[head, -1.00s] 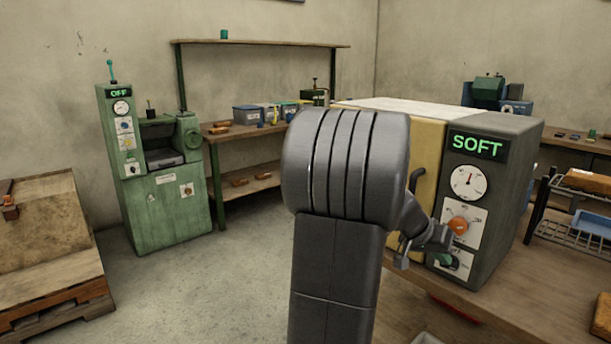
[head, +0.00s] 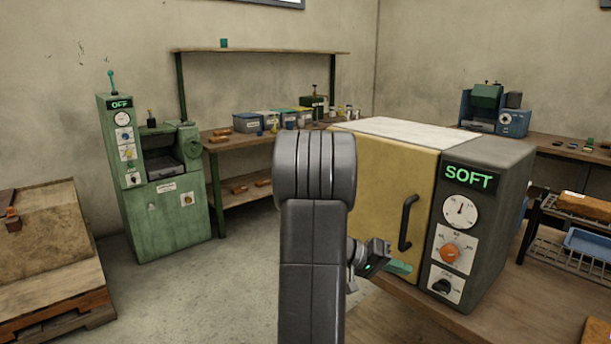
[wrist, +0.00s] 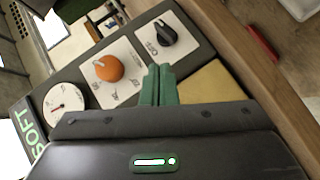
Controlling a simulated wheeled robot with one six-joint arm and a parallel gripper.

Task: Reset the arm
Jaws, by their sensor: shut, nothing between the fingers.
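My gripper (head: 399,268) is at the end of my folded arm, in front of the oven-like machine's yellow door (head: 385,190). In the wrist view its green fingers (wrist: 158,85) are together with nothing between them. The machine's control panel (head: 470,225) shows a lit "SOFT" display, a dial gauge, an orange knob (head: 449,253) and a black knob (head: 444,286). The wrist view also shows the orange knob (wrist: 109,68) and the black knob (wrist: 161,34), apart from my fingers. The black door handle (head: 407,222) is clear of my gripper, and the door looks closed.
The machine stands on a wooden bench (head: 395,320). A green machine (head: 165,215) reading "OFF" stands at left, near a wooden crate (head: 45,240). A shelf with bins (head: 246,123) is behind. A wire rack (head: 565,255) is at right. Open floor lies between.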

